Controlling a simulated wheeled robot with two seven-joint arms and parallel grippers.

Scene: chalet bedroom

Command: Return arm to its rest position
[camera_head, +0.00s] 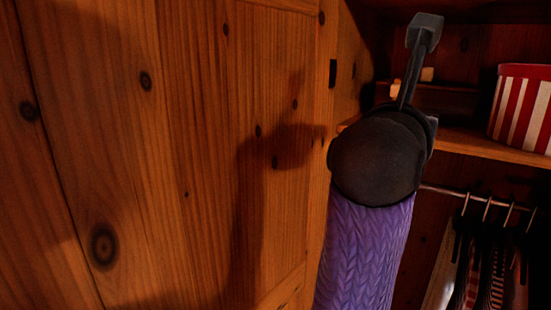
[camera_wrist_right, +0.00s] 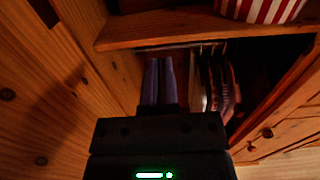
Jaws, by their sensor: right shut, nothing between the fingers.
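My right arm, in a purple knit sleeve, rises through the right half of the head view. Its dark gripper (camera_head: 424,32) points up and away in front of the wardrobe shelf. In the right wrist view the two long fingers (camera_wrist_right: 158,64) lie side by side, shut and empty. My left gripper is in neither view.
A wooden door or panel (camera_head: 170,130) fills the left of the head view. An open wardrobe holds a shelf (camera_head: 480,146), a red-and-white striped box (camera_head: 522,105) and hanging clothes (camera_head: 490,265). Drawers with round knobs (camera_wrist_right: 267,133) stand at right in the wrist view.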

